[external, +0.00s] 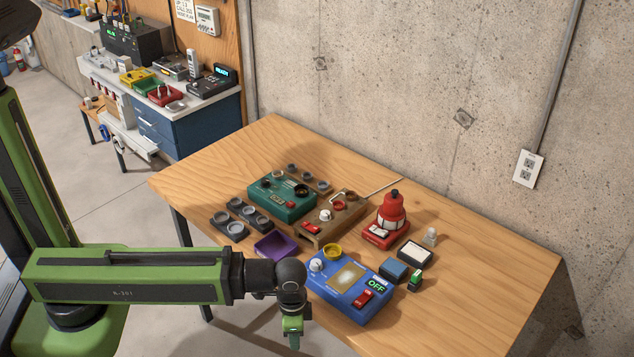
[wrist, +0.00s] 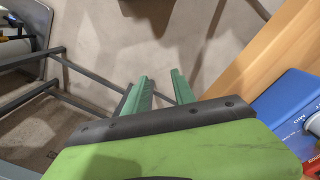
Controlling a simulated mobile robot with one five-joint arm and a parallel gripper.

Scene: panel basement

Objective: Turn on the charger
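A blue box (external: 348,289) on the front of the table has a green display (external: 376,286) reading OFF, a red rocker switch (external: 363,299), a white knob (external: 316,265) and a tan plate. I take it for the charger, but its label is too small to read. Its corner also shows at the right of the wrist view (wrist: 285,105). My gripper (external: 294,340) points down past the table's front edge, left of the box and apart from it. In the wrist view its two green fingers (wrist: 160,80) are apart with only floor between them.
The table's right side is clear.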

